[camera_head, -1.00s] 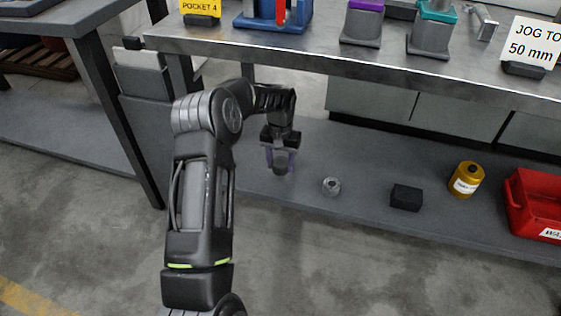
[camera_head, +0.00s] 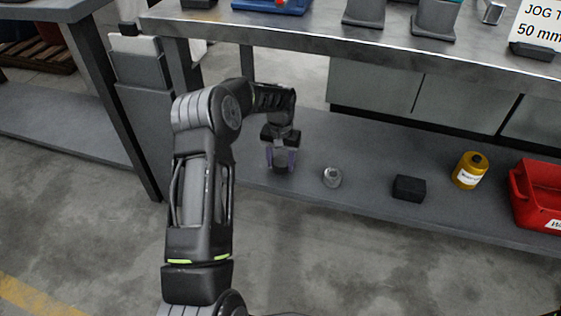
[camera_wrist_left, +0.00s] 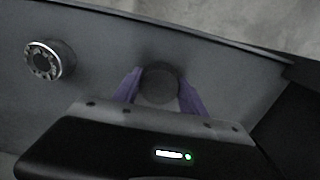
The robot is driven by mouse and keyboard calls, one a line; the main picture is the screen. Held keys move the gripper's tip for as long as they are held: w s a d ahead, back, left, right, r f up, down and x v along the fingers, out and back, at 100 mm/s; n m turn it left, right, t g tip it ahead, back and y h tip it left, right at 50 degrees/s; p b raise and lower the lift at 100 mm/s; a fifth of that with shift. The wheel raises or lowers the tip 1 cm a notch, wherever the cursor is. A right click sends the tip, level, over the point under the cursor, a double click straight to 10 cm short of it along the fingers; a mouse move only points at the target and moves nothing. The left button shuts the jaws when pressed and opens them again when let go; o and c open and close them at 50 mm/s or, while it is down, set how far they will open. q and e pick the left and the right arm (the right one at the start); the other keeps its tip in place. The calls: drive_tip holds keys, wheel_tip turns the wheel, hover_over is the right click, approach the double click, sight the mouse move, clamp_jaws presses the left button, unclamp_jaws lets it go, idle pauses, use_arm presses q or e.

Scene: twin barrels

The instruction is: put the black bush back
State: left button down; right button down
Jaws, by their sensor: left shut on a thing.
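My left gripper (camera_head: 282,160) is over the grey lower shelf (camera_head: 330,200) beneath the bench, its purple finger pads either side of a dark round piece. In the left wrist view this piece, the black bush (camera_wrist_left: 160,84), shows end-on as a dark disc between the pads of my left gripper (camera_wrist_left: 161,92). The gripper is shut on it. I cannot tell whether the bush touches the shelf. My right gripper is not in view.
A metal ring-shaped part (camera_head: 332,177) stands on the shelf just right of the gripper; it also shows in the wrist view (camera_wrist_left: 48,62). Further right are a black block (camera_head: 409,188), a yellow canister (camera_head: 469,170) and a red bin (camera_head: 537,196). The metal bench top (camera_head: 300,32) overhangs behind.

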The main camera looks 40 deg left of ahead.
sight(281, 161)
use_arm(q)
drive_tip(key=shift+f, duration=0.55)
drive_tip(key=c, duration=0.6)
unclamp_jaws()
drive_tip(key=shift+o, duration=0.2)
wheel_tip(281, 161, up, 8)
drive_tip(key=p, duration=0.2)
drive_tip(key=shift+f+p, duration=0.1)
drive_tip(key=shift+p, duration=0.2)
